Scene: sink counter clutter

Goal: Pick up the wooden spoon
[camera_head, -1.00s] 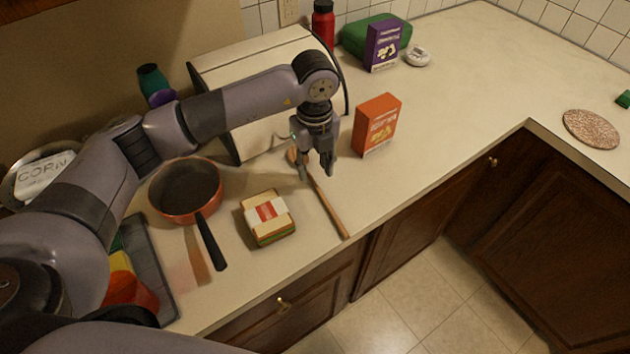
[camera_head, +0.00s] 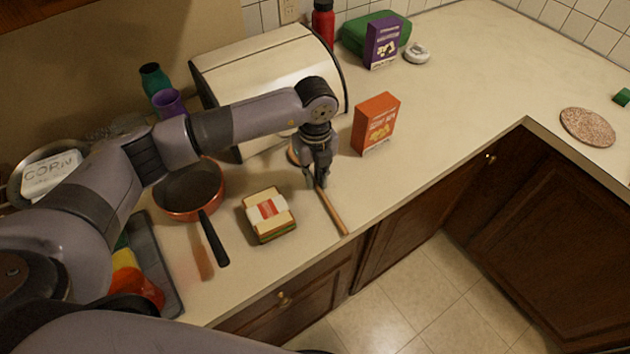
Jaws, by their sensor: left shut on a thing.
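The wooden spoon (camera_head: 333,212) lies on the counter (camera_head: 440,105), its handle running toward the front edge. Its head shows partly at the far end, beside my left gripper. My left gripper (camera_head: 316,184) points down over the spoon and is shut on its handle. The fingers hide the middle part of the spoon. The spoon appears to be at counter level; I cannot tell if it is lifted. My right gripper is not in view.
An orange box (camera_head: 376,124) stands right of the gripper, and a packaged sandwich (camera_head: 268,214) lies to its left. A pan (camera_head: 190,190) is further left. A white bread box (camera_head: 265,70) stands behind. The counter to the right is mostly clear.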

